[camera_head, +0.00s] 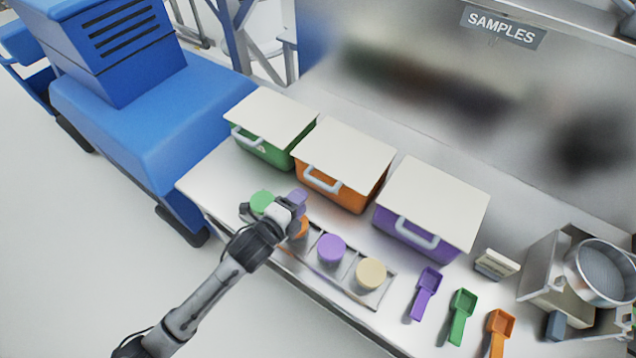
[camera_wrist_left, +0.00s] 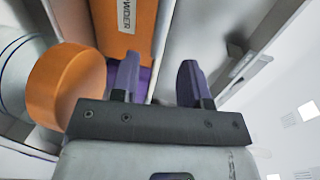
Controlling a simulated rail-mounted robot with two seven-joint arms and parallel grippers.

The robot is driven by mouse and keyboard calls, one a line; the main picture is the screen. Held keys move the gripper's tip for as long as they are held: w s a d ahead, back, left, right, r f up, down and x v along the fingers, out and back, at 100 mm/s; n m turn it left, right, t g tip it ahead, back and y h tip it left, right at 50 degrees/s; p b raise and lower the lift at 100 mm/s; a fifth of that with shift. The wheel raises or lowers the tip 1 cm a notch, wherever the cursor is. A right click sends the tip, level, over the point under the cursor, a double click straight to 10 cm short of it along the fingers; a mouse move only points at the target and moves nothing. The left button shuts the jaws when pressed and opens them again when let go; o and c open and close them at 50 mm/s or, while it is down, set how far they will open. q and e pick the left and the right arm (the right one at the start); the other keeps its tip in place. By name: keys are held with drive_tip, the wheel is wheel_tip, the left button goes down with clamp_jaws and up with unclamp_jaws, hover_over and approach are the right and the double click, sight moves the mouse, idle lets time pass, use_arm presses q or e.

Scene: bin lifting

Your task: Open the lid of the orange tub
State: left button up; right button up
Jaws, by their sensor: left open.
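The orange tub (camera_head: 345,192) stands in the middle of a row of three tubs on the metal counter. Its white lid (camera_head: 345,152) lies flat and closed on top. A pale handle (camera_head: 322,180) is on its front. My left gripper (camera_head: 298,198) is in front of the tub's left front side, over the row of round jars. It is open, with nothing between its purple fingers (camera_wrist_left: 158,78). In the left wrist view, an orange surface with a partly visible label (camera_wrist_left: 125,18), probably the tub, is beyond the fingers. My right gripper is not in view.
A green tub (camera_head: 262,150) and a purple tub (camera_head: 415,235) flank it closely. A rack holds round jars with green, purple (camera_head: 331,249) and tan (camera_head: 371,273) tops; an orange one (camera_wrist_left: 65,85) is beside my fingers. Scoops (camera_head: 462,315) and a metal sieve (camera_head: 602,270) are at right.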

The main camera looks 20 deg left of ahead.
sight(318, 181)
use_arm(q)
drive_tip(key=b+x, duration=0.1)
drive_tip(key=x, duration=0.7)
drive_tip(key=shift+w+d+f, duration=0.1)
drive_tip(key=shift+w, duration=0.25)
clamp_jaws()
